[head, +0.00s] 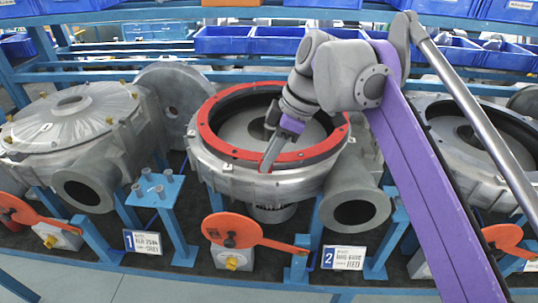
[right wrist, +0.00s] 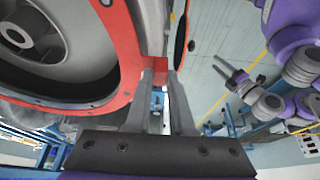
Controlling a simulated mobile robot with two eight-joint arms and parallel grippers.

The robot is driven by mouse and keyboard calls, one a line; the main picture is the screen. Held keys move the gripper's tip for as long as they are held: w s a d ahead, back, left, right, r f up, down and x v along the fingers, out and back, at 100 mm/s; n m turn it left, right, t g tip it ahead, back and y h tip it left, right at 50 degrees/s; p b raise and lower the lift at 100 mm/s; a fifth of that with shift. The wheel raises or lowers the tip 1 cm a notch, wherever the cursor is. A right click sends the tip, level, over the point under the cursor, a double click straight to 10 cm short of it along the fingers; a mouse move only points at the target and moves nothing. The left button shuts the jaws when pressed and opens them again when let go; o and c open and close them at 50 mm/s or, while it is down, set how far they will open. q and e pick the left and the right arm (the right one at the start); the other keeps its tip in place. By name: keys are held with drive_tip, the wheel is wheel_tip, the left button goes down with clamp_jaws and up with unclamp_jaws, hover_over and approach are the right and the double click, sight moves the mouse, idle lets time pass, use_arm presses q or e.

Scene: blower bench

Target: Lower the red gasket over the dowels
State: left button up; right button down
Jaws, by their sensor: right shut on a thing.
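The red gasket (head: 209,137) is a flat ring over the open round mouth of the middle grey blower housing (head: 215,172). In the head view it looks roughly level and in line with the rim; I cannot tell whether it touches. My right gripper (head: 267,167) reaches across the ring and is shut on its front edge. In the right wrist view the gripper (right wrist: 160,78) holds a red tab of the gasket (right wrist: 125,50) between its fingertips. I cannot make out the dowels. My left gripper (right wrist: 229,72) shows only in the right wrist view, open and empty, away from the gasket.
A closed blower (head: 70,115) stands at left and another housing (head: 465,150) at right. A round grey cover (head: 172,95) leans behind the left one. Orange-handled boxes (head: 232,232) and a blue stand with pegs (head: 158,190) are in front. Blue bins (head: 222,40) line the back.

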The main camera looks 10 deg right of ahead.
use_arm(q)
drive_tip(key=shift+f, duration=0.2)
use_arm(e)
drive_tip(key=shift+f, duration=0.55)
idle(0.4)
drive_tip(key=c, duration=0.7)
unclamp_jaws()
use_arm(q)
drive_tip(key=r+p, duration=0.1)
drive_tip(key=w+r, duration=0.1)
drive_tip(key=r, duration=0.1)
drive_tip(key=shift+w+p, duration=0.15)
drive_tip(key=shift+p, duration=0.25)
use_arm(e)
drive_tip(key=v, duration=1)
drive_tip(key=shift+r, duration=0.4)
drive_tip(key=shift+s+d+f, duration=0.1)
drive_tip(key=shift+d, duration=0.05)
